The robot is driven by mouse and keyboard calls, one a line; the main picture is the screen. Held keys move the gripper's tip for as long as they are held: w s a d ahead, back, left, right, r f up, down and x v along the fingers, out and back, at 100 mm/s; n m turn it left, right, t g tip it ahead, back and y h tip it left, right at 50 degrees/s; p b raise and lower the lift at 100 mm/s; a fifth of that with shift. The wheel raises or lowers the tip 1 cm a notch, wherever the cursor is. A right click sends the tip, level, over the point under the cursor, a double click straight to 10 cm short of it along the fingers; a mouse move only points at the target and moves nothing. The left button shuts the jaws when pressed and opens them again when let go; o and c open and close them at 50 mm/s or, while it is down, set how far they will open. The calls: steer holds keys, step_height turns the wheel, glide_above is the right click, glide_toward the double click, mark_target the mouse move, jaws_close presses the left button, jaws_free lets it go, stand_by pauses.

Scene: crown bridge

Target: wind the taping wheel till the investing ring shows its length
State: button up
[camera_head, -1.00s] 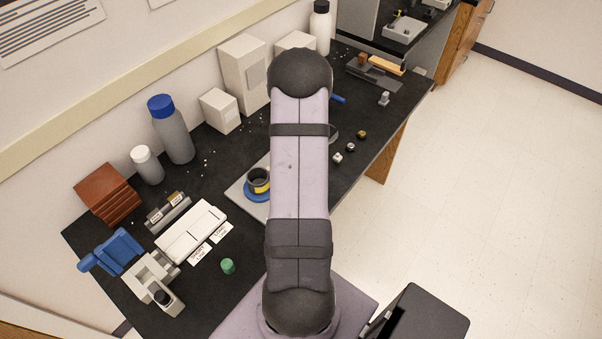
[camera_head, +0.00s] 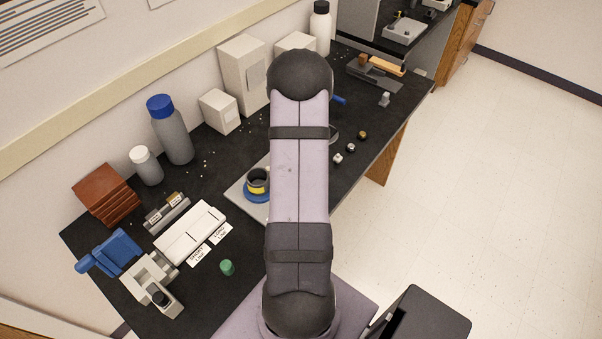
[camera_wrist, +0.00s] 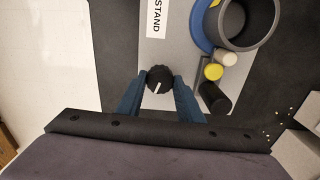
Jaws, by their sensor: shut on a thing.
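In the wrist view, my gripper (camera_wrist: 160,92) has its two blue fingers shut on a round black knob (camera_wrist: 158,76) with a white pointer line. The knob sits on a grey plate (camera_wrist: 150,55) labelled STAND. At the top right of that view a dark, hollow ring (camera_wrist: 222,38) stands upright on a blue round base (camera_wrist: 201,22). In the head view the ring (camera_head: 257,177) shows a yellow band on its side, above the blue base (camera_head: 256,197). My arm hides the gripper and the knob in the head view.
Beside the ring in the wrist view are a yellow disc (camera_wrist: 213,71), a white round piece (camera_wrist: 229,58) and a black cylinder (camera_wrist: 214,98). In the head view, a white block (camera_head: 190,233), a green cap (camera_head: 227,267), bottles and boxes stand on the black bench.

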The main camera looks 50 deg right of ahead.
steer(key=shift+d+r, duration=0.1)
stand_by(0.5)
steer(key=o, duration=1.1)
steer(key=shift+c, duration=0.2)
steer(key=shift+r+b, duration=1)
steer(key=shift+r, duration=2.65)
